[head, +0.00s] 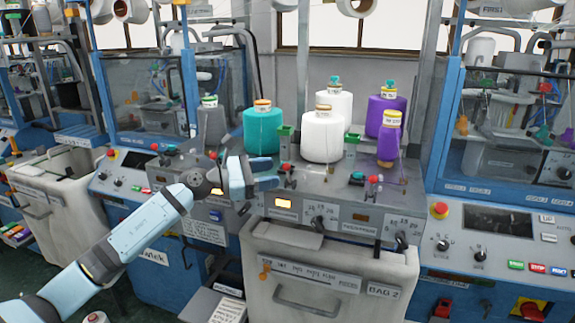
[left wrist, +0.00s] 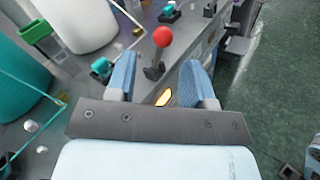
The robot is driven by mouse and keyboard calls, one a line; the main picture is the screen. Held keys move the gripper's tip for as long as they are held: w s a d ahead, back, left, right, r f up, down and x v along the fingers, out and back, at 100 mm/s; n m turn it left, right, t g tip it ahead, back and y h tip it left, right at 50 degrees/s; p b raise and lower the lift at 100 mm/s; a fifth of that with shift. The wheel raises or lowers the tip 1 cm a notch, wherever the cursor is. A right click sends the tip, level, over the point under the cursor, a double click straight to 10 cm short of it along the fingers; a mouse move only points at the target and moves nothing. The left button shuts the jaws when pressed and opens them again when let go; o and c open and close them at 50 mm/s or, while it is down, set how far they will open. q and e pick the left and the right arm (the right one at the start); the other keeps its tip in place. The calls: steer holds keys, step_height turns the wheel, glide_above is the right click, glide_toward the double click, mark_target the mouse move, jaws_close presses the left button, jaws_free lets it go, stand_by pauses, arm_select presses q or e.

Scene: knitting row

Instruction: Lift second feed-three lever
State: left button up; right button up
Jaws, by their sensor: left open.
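My left gripper (head: 271,173) is open at the front edge of the grey feed deck (head: 335,190). A lever with a red ball knob (head: 286,167) stands just beyond its fingertips. In the left wrist view, this red knob (left wrist: 162,36) and its dark stem show between and ahead of the two open fingers (left wrist: 158,75), apparently untouched. Another red-knobbed lever (head: 375,180) stands further right on the deck, and one (head: 213,155) stands to the left, behind my wrist. Lever labels are too small to read. My right gripper is not in view.
Yarn cones stand behind the levers: teal (head: 262,132), white (head: 322,135) and purple (head: 388,140). A lit yellow display (head: 283,203) and dials are on the front panel. A pale bin (head: 325,275) hangs below. Control panels flank both sides.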

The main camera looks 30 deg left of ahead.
mark_target(286, 171)
arm_select(q)
steer(key=p+x, duration=0.1)
steer(key=x, duration=0.4)
steer(key=shift+w, duration=0.1)
